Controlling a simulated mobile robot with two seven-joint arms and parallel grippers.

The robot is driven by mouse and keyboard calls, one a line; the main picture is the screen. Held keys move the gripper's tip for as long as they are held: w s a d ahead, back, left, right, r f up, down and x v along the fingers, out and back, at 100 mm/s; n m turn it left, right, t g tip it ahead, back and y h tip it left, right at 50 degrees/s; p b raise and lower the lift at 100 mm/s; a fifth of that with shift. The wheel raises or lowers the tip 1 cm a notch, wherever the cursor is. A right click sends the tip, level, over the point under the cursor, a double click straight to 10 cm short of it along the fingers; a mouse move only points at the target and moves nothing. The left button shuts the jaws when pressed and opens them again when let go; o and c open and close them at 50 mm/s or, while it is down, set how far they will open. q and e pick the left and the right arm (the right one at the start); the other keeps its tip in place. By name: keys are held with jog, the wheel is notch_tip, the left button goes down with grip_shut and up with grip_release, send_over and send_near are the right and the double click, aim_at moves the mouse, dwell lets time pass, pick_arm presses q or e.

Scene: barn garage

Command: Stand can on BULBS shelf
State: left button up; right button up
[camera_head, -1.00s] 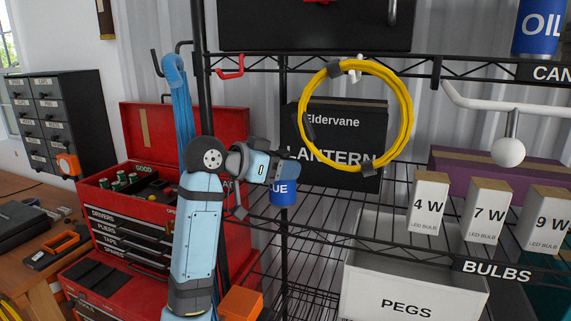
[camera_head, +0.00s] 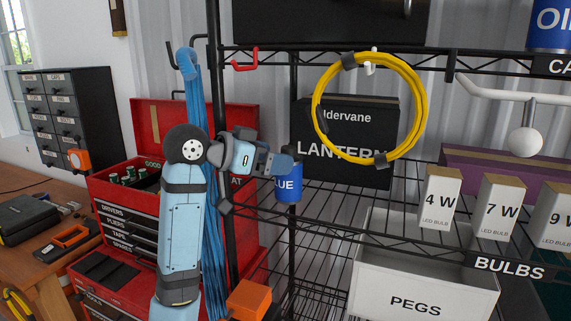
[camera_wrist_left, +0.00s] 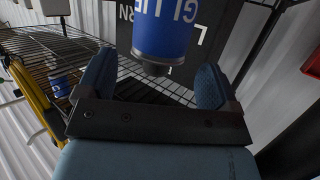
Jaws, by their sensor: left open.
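The blue can (camera_head: 288,188), labelled GLUE, is at the left end of the wire BULBS shelf (camera_head: 330,205), beside the black post. My left gripper (camera_head: 280,165) reaches it from the left, with its fingers overlapping the can's upper left part. In the left wrist view the can (camera_wrist_left: 163,35) is just beyond and between the two spread fingers (camera_wrist_left: 155,85), with gaps on both sides, so the gripper is open. Whether the can's base rests on the wires is unclear. My right gripper is not in view.
A black LANTERN box (camera_head: 345,160) and hanging yellow coil (camera_head: 420,110) are right of the can. Bulb boxes (camera_head: 441,200) stand further right on the shelf, above a white PEGS bin (camera_head: 415,306). A red toolbox (camera_head: 125,215) and blue cord (camera_head: 188,65) are left.

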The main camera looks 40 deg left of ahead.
pick_arm(q)
jog(key=v, duration=0.3)
dwell(0.5)
